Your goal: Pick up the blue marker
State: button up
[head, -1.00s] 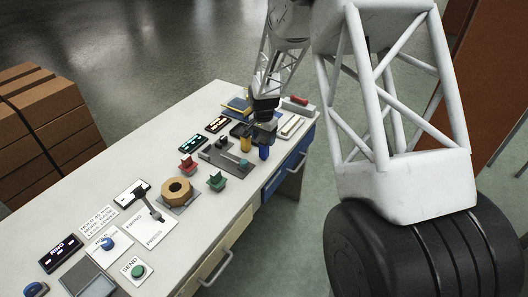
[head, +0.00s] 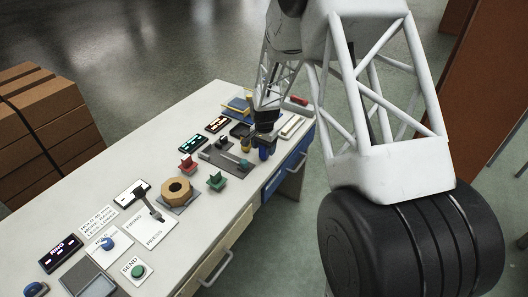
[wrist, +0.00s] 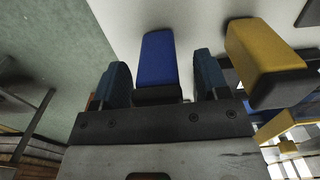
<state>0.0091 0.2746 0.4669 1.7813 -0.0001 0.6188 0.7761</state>
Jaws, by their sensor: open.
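The blue marker (wrist: 158,60) stands on the table top between the two fingers of my gripper (wrist: 160,84) in the wrist view, with a gap visible on each side. In the head view the blue marker (head: 264,153) shows just below my gripper (head: 264,143), near the table's right edge. My gripper is open and holds nothing.
The table (head: 100,185) carries a grey plate with a lever, red and green pieces, a wooden ring (head: 177,190), displays and buttons. Blue drawers (head: 283,172) are under the right edge.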

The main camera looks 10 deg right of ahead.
jog(key=c, duration=1)
jog(key=shift+r, duration=0.15)
jog(key=shift+r, duration=0.9)
jog(key=shift+s+r, duration=0.3)
jog(key=shift+r, duration=0.5)
jog(key=s, duration=0.5)
jog(key=s+r, duration=0.1)
jog(key=s, duration=0.9)
jog(key=shift+s+a+r, duration=0.1)
jog(key=shift+s+r, duration=0.05)
jog(key=shift+s, duration=0.05)
